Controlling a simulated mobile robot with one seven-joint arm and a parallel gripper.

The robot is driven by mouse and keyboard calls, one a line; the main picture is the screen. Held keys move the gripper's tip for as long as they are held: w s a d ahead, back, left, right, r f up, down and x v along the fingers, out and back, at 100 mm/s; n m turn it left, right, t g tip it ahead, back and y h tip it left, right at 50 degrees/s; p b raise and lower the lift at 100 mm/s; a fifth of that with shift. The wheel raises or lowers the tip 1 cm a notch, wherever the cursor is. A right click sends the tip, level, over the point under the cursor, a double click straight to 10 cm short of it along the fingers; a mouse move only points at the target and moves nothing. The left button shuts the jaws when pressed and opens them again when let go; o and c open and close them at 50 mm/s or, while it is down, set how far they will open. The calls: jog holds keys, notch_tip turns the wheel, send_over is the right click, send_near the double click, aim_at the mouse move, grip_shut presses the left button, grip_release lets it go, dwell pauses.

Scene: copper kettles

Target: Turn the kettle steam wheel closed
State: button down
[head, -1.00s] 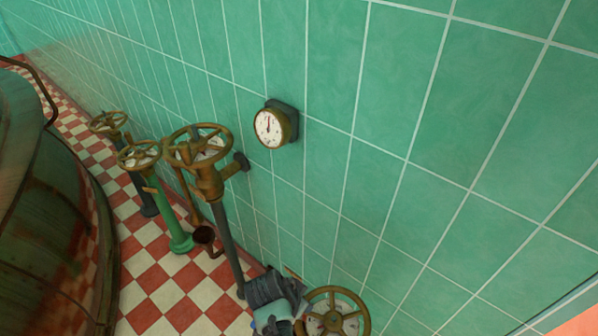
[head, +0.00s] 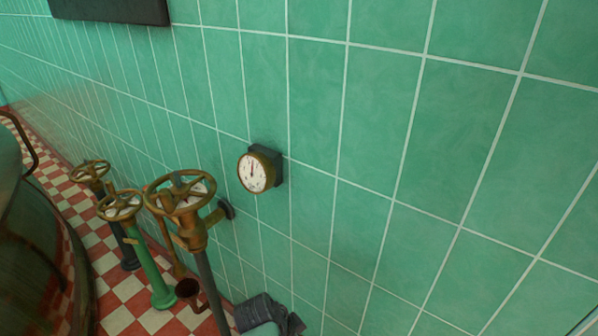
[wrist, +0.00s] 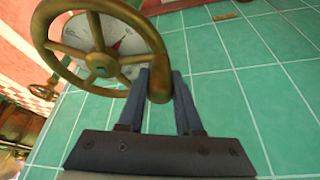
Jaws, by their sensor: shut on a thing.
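A brass handwheel (wrist: 97,62) with spokes fills the upper left of the wrist view, with a pale dial face (wrist: 122,42) behind its spokes. My gripper (wrist: 160,78) is shut on its rim, with one dark finger on each side of the rim. The finger tips are partly hidden by the rim. In the head view only the dark end of my arm shows at the bottom edge. The held wheel is out of that view.
Three more valves stand left in the head view: a near brass wheel (head: 180,192), a wheel on a green pipe (head: 120,205) and a far wheel (head: 90,172). A round gauge (head: 252,173) sits on the green tiled wall (head: 400,130). A large vessel (head: 35,240) stands far left.

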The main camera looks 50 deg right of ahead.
jog(key=shift+w+d+r, duration=0.1)
jog(key=c, duration=0.6)
grip_release()
jog(key=p+v, duration=0.2)
jog(key=v, duration=1)
jog(key=shift+a+r, duration=0.2)
jog(key=shift+r, duration=0.15)
